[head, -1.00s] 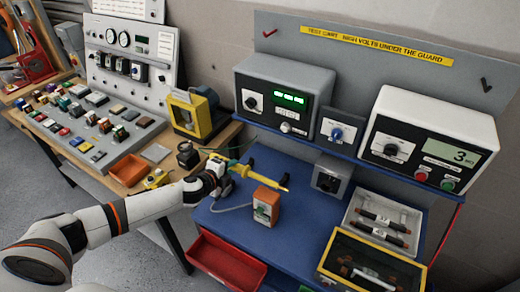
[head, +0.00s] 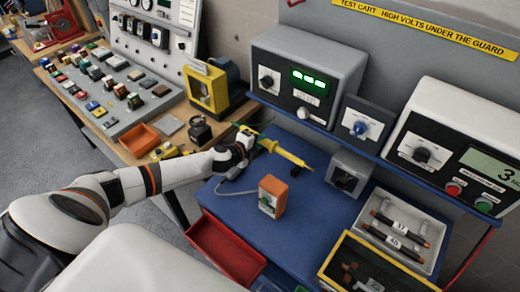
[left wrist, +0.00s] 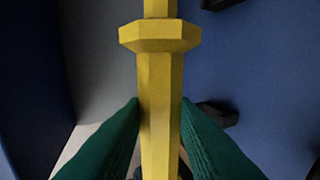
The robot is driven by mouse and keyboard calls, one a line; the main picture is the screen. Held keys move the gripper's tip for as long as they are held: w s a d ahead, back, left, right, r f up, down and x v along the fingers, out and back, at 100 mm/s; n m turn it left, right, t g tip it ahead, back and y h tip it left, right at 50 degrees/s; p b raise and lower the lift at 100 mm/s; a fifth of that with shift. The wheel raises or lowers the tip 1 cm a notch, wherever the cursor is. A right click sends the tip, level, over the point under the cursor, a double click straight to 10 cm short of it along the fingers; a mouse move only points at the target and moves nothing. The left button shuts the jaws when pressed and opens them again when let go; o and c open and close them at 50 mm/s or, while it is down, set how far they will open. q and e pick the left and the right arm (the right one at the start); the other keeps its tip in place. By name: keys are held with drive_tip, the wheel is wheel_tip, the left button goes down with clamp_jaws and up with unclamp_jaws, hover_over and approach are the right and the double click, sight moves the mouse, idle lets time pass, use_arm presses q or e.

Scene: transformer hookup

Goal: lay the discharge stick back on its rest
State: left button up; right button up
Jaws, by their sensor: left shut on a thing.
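The yellow discharge stick (head: 288,154) is held by my left gripper (head: 256,143) above the back left part of the blue cart top (head: 305,205). Its thin end points right, toward the grey box. In the left wrist view the stick (left wrist: 160,70) runs upright between the two green fingers (left wrist: 161,108), with its wide collar beyond the fingertips. A dark block (left wrist: 217,113) shows beside the stick over the blue surface. I cannot tell whether it is the rest. No rest stands out in the head view. My right gripper is not in view.
An orange box (head: 272,194) with a cable stands in front of the stick. A grey box (head: 347,174) is to its right. A white tray (head: 372,187) and yellow-framed case (head: 335,250) lie at the right, and a red drawer (head: 227,247) juts out at the front.

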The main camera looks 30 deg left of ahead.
use_arm(q)
drive_tip(key=w+f+b, duration=0.1)
drive_tip(key=f+b, duration=0.1)
drive_tip(key=w+f+b, duration=0.2)
drive_tip(key=f, duration=0.1)
drive_tip(key=w+f+b, duration=0.2)
drive_tip(key=b, duration=0.1)
drive_tip(key=shift+w+d+f, duration=0.2)
drive_tip(key=shift+d+f, duration=0.05)
drive_tip(key=shift+d, duration=0.15)
drive_tip(key=shift+f+b, duration=0.65)
drive_tip(key=shift+f, duration=0.15)
drive_tip(key=o, duration=1.1)
drive_tip(key=shift+c, duration=0.2)
drive_tip(key=shift+s, duration=0.15)
